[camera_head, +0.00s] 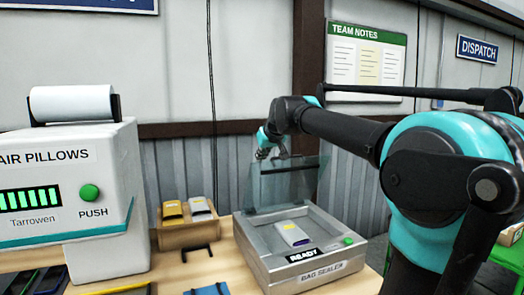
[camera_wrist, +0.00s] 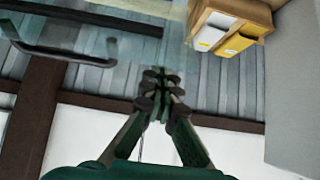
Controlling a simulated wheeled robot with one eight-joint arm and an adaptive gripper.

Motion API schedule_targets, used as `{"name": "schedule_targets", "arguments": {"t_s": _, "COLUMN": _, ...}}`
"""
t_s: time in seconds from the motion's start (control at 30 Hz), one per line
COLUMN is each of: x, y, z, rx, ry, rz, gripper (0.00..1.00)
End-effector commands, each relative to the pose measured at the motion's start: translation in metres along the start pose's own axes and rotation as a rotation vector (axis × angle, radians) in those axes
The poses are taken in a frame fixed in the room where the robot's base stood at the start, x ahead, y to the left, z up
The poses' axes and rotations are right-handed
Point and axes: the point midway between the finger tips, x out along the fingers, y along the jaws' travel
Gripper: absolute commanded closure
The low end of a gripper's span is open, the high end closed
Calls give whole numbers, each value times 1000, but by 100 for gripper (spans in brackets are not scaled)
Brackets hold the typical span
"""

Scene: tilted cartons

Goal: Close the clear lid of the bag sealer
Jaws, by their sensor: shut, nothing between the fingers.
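The bag sealer (camera_head: 315,269) is a silver box on the wooden table, with a READY display and a green button on its front. Its clear lid (camera_head: 283,190) stands raised, nearly upright, at the back of the box. A grey-and-white packet (camera_head: 293,234) lies in the open chamber. My gripper (camera_head: 266,153) is at the lid's upper left edge, its fingers small and partly hidden in the head view. In the wrist view my gripper (camera_wrist: 157,80) is shut and empty. A dark handle (camera_wrist: 62,52) shows to its left there. I cannot tell whether the fingers touch the lid.
The white air pillow machine (camera_head: 100,205) stands at the left. A small carton (camera_head: 188,233) with yellow and white packets sits between it and the sealer; it also shows in the wrist view (camera_wrist: 238,12). A black bracket (camera_head: 187,250) and blue item (camera_head: 207,289) lie in front.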

Motion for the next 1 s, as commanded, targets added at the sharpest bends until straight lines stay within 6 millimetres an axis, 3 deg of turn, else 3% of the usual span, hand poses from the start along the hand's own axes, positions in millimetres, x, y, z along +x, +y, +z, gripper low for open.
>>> {"name": "schedule_targets", "arguments": {"t_s": 0.53, "x": -21, "y": -2, "z": 123, "rx": 1, "ry": 326, "rz": 2, "gripper": 100}}
{"name": "schedule_targets", "arguments": {"t_s": 0.8, "x": -10, "y": -2, "z": 201, "rx": 1, "ry": 323, "rz": 2, "gripper": 100}}
{"name": "schedule_targets", "arguments": {"t_s": 1.0, "x": 5, "y": -2, "z": 243, "rx": 1, "ry": 323, "rz": 1, "gripper": 100}}
